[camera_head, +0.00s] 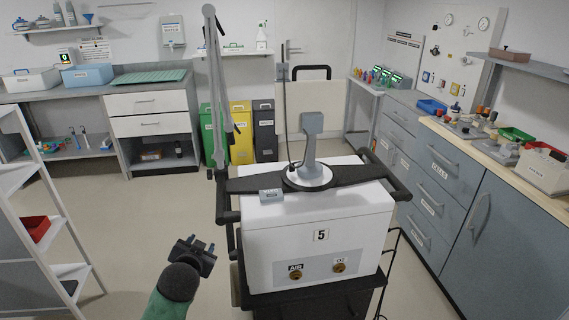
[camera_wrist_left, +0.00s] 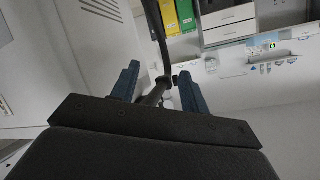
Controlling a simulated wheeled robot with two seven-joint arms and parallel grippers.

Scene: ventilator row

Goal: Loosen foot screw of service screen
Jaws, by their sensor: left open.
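The ventilator numbered 5 (camera_head: 270,240) stands in front of me with its back panel facing me. The service screen (camera_head: 312,123) stands on top, seen from behind, on a grey stem and a round white foot (camera_head: 308,178). I cannot make out the foot screw. My left gripper (camera_head: 197,248) is open and empty, to the left of the ventilator and apart from it. In the left wrist view, its two blue-grey fingers (camera_wrist_left: 160,85) stand apart, with a dark bar showing beyond and between them. My right gripper is not in view.
A dark handle rail (camera_head: 400,178) sticks out at the ventilator's right, and a tall grey pole (camera_head: 216,90) rises at its left. A white shelf rack (camera_head: 45,215) is at the left. A workbench with drawers (camera_head: 420,180) runs along the right. Floor between is clear.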

